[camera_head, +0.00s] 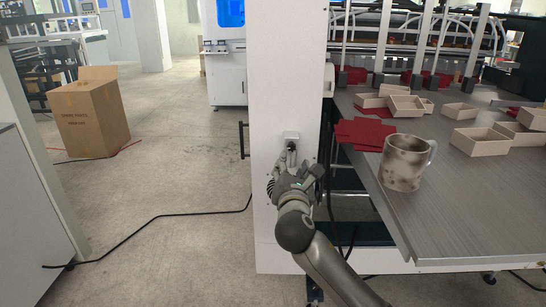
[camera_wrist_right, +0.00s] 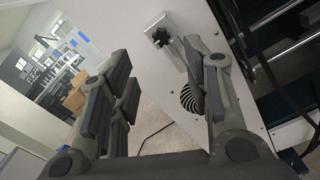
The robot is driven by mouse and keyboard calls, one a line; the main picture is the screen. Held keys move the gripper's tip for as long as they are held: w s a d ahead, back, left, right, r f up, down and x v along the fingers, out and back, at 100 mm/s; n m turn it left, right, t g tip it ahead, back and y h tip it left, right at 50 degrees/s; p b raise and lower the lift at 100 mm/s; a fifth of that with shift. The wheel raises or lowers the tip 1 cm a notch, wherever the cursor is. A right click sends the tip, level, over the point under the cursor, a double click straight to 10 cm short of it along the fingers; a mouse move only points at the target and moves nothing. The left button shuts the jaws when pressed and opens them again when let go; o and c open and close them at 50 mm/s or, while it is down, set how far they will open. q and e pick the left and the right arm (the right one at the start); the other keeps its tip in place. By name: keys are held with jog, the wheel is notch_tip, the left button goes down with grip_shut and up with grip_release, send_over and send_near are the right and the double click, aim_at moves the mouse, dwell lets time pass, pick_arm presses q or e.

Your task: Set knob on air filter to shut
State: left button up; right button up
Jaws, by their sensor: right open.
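The air filter (camera_head: 291,136) is a small light grey unit on the front of a white machine column. Its dark lobed knob (camera_wrist_right: 162,38) faces the camera in the right wrist view, near the top centre. My right gripper (camera_head: 287,158) is just below the air filter in the head view and partly covers it. In the right wrist view the right gripper (camera_wrist_right: 158,70) is open, with its fingers spread and nothing between them. The knob appears beyond the fingers, nearer the right finger. I cannot tell whether that finger touches the unit. My left gripper is not in view.
A round dark vent (camera_wrist_right: 188,98) is on the panel below the filter. A metal table (camera_head: 450,215) on the right holds a spotted mug (camera_head: 404,163), red sheets (camera_head: 362,133) and several small boxes (camera_head: 482,141). A cardboard box (camera_head: 90,115) stands left; the floor between is mostly clear, with a cable.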

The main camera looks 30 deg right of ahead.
aim_at(291, 149)
jog(key=b+x, duration=0.1)
jog(key=x, duration=0.7)
jog(key=shift+w+d+f, duration=0.1)
jog(key=shift+w+d, duration=0.05)
jog(key=shift+w, duration=0.05)
pick_arm(q)
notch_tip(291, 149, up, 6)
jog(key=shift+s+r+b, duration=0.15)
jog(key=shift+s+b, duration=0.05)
jog(key=shift+b, duration=0.1)
pick_arm(e)
jog(key=shift+x, duration=0.9)
jog(key=shift+c, duration=0.4)
grip_shut()
